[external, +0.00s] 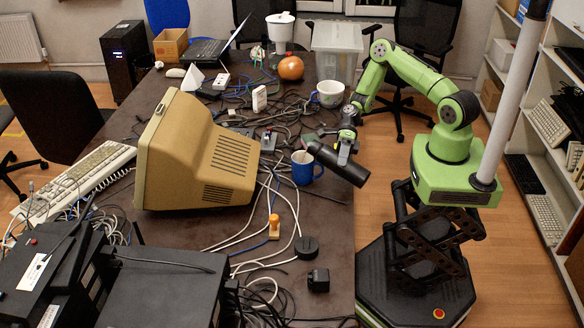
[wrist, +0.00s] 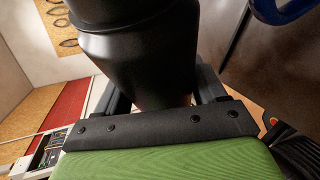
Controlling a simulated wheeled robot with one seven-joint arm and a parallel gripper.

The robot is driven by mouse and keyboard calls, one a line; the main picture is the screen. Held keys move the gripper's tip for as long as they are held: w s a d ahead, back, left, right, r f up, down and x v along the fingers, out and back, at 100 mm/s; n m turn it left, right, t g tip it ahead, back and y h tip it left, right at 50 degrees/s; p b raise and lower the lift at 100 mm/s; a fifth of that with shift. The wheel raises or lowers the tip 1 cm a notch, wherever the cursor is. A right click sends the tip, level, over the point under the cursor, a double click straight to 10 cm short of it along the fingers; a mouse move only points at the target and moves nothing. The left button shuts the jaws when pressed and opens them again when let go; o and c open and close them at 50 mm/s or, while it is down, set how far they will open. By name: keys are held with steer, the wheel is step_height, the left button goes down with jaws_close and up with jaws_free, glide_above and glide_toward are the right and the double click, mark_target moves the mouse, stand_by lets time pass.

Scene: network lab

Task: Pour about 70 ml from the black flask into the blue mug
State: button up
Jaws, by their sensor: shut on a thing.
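The black flask (external: 340,168) is held between the fingers of my gripper (external: 344,150), off the table and lying over at a slant. Its left end is close to the rim of the blue mug (external: 309,172), and its wider right end points toward the lower right. The mug stands upright on the table's right side. In the wrist view the flask (wrist: 140,60) fills the middle between my fingers, and a blue curved part of the mug (wrist: 283,12) shows at the top right. I cannot see any liquid or the flask's mouth clearly.
A beige monitor (external: 195,155) stands left of the mug. Cables cover much of the table (external: 330,230). A white pot (external: 331,93), a clear bin (external: 338,50) and an orange pumpkin (external: 291,68) stand farther back. A black round piece (external: 307,247) lies in front.

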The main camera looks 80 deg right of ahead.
steer(key=shift+s+a+f+n+t+p, duration=0.1)
steer(key=shift+f+n+t+p, duration=0.05)
steer(key=shift+f+n, duration=0.2)
steer(key=shift+s+a+f+n+t+p, duration=0.15)
steer(key=shift+f+n, duration=0.1)
steer(key=shift+f, duration=0.2)
steer(key=shift+w+d+f+n+t+h, duration=0.3)
steer(key=shift+w+f+n+h, duration=0.05)
steer(key=shift+f+n+h, duration=0.15)
stand_by(0.9)
